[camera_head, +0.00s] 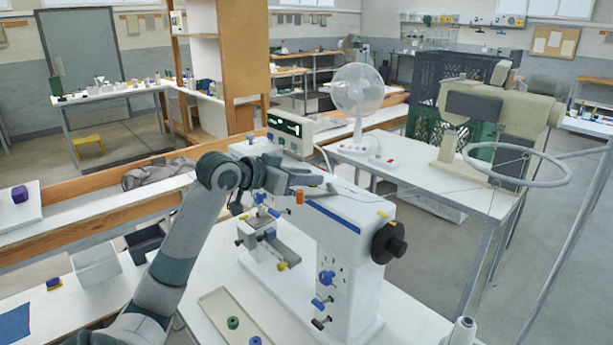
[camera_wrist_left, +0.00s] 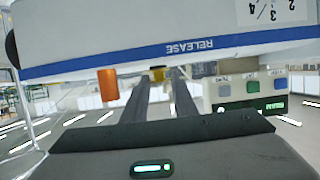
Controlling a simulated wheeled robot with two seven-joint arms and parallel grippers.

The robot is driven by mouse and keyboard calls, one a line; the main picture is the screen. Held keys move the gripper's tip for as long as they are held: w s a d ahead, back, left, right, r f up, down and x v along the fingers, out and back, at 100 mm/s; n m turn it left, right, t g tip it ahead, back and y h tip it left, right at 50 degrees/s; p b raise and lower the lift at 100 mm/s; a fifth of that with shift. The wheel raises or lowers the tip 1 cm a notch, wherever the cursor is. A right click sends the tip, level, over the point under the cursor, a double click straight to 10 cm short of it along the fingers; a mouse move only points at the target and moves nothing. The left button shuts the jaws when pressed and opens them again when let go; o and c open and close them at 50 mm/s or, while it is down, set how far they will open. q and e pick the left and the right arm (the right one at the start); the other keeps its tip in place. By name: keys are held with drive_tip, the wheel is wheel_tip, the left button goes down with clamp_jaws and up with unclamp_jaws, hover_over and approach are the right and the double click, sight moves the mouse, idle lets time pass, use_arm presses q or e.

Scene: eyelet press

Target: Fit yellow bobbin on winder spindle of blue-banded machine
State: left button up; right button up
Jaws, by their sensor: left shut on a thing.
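The blue-banded machine (camera_head: 350,240) is a white press with a blue stripe and a black handwheel (camera_head: 388,243). My left gripper (camera_head: 328,188) is over the machine's top. In the left wrist view the fingers (camera_wrist_left: 166,78) are a little apart, with a small yellow piece at their tips. I take it for the yellow bobbin (camera_wrist_left: 157,74); it is mostly hidden by a finger and not clear in the head view. An orange cylinder (camera_head: 300,196) stands beside the fingers, also in the left wrist view (camera_wrist_left: 107,84). I cannot make out the winder spindle. My right gripper is not in view.
A fan (camera_head: 357,90) and a beige machine (camera_head: 500,115) stand on the right table.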

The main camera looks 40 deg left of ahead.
use_arm(q)
drive_tip(key=o, duration=1.1)
drive_tip(key=shift+f, duration=0.1)
drive_tip(key=shift+d+r+p, duration=0.1)
drive_tip(key=shift+r+p, duration=0.75)
drive_tip(key=shift+r, duration=0.15)
drive_tip(key=shift+r+p, duration=1.45)
drive_tip(key=shift+r, duration=0.1)
drive_tip(key=shift+s, duration=0.1)
